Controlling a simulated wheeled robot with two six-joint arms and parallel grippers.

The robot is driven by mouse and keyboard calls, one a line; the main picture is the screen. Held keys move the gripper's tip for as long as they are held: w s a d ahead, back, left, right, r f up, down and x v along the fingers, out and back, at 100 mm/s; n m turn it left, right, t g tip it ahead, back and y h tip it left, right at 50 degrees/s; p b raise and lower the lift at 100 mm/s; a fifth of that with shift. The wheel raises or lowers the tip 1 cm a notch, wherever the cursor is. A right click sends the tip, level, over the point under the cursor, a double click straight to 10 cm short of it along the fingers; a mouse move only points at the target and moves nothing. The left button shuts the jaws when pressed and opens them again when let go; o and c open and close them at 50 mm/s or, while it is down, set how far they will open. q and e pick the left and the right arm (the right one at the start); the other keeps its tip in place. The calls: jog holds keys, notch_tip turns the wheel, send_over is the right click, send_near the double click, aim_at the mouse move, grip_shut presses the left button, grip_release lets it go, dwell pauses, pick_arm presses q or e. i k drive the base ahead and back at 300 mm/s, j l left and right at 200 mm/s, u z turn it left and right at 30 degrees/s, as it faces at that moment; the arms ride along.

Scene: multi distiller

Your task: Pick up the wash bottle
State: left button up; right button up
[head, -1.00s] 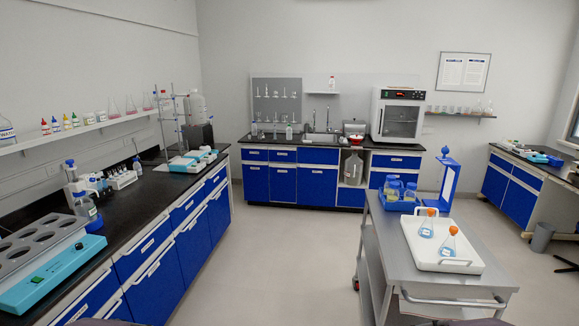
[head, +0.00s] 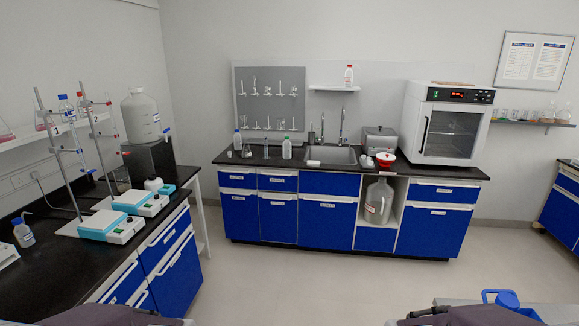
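A small clear bottle with a white label and what looks like a thin bent spout, likely the wash bottle (head: 24,234), stands upright on the black left bench top (head: 60,215), near the left picture edge. Other small bottles stand on the far counter: one with a blue cap (head: 238,141) and one with a green cap (head: 287,149). A red-capped bottle (head: 348,76) stands on the small wall shelf. Neither of my grippers is in view; only parts of my arms show at the bottom edge.
Stirrer hotplates (head: 105,224) and stands with clamps are on the left bench. The far counter (head: 440,170) holds a sink (head: 330,155) and an oven (head: 446,125). A blue object (head: 500,298) on a grey cart shows bottom right. The floor (head: 300,275) between is clear.

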aim_at(287, 144)
jog(key=i, duration=0.95)
jog(key=i+l+u, duration=0.15)
jog(key=i, duration=0.75)
jog(key=i+l, duration=0.1)
jog(key=i, duration=0.85)
